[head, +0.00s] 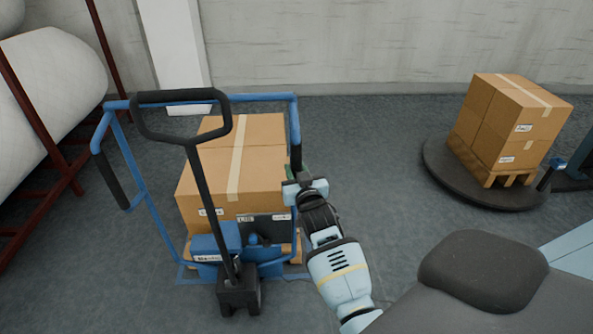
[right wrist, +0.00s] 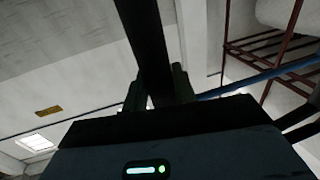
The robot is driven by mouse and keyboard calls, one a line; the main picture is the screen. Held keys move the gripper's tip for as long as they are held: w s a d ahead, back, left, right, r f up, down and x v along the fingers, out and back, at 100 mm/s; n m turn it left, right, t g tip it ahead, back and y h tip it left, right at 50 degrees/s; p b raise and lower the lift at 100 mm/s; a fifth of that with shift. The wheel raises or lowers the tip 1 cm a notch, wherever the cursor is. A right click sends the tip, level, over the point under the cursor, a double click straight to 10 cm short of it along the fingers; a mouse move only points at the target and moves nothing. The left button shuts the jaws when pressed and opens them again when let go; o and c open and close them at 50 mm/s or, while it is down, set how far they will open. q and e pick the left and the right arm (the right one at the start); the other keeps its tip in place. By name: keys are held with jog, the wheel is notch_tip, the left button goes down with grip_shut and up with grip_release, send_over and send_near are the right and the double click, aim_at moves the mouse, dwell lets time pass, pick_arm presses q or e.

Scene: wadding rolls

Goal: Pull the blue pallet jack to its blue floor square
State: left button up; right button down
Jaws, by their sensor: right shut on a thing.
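The blue pallet jack (head: 215,243) stands left of centre in the head view, with a black loop handle (head: 182,97) and a blue tube frame with black side grips. It carries taped cardboard boxes (head: 262,165). My right gripper (head: 297,176) is shut on the black grip (head: 296,156) on the frame's right side. In the right wrist view a dark bar (right wrist: 148,45) runs between my gripper's fingers (right wrist: 158,92). A blue floor marking (head: 187,277) shows in part under the jack; the rest is hidden. My left gripper is out of view.
Large white rolls (head: 55,85) rest on a red rack (head: 45,150) at the left. A round dark turntable (head: 440,168) at the right bears a pallet of boxes (head: 507,125). A white pillar (head: 175,45) and wall stand behind. Grey floor between jack and turntable is clear.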

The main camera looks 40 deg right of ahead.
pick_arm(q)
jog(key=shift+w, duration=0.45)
pick_arm(e)
jog(key=c, duration=1.1)
grip_release()
jog(key=shift+c, duration=0.2)
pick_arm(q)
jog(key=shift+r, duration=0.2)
pick_arm(e)
jog(key=v, duration=0.7)
jog(key=shift+s+a, duration=0.15)
jog(key=shift+s, duration=0.2)
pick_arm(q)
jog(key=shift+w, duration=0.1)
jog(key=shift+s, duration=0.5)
